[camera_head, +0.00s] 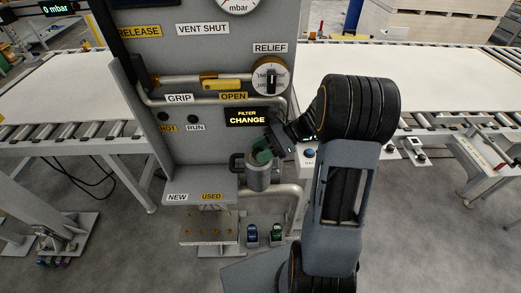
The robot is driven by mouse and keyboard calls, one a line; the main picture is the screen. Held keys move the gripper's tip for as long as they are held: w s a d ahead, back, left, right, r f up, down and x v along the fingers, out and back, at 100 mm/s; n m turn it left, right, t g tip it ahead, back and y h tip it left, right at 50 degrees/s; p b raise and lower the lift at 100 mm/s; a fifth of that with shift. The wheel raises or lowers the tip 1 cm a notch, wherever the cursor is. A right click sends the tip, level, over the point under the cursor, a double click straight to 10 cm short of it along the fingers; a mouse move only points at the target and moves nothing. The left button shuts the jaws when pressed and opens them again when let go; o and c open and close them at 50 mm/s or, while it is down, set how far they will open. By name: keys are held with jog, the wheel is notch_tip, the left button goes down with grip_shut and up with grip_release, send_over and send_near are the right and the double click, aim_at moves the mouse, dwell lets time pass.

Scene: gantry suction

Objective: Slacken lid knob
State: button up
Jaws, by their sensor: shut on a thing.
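The lid knob (262,156) is a dark green part on top of the grey filter canister (260,178), below the lit "FILTER CHANGE" sign (247,117). My gripper (270,147) reaches in from the right and is shut at the knob, which it partly covers. The fingertips are small and dark here, so their exact seat on the knob is hard to see. The canister stands upright against the grey panel, beside a dark bracket at its left.
A shelf marked NEW and USED (193,191) juts out left of the canister. A pale pipe (287,192) bends down at its right. A yellow valve handle (222,85) and a relief dial (271,77) sit above. Conveyors flank the panel.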

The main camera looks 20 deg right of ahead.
jog(key=o, duration=0.9)
jog(key=shift+m+t, duration=0.3)
jog(key=shift+t, duration=0.1)
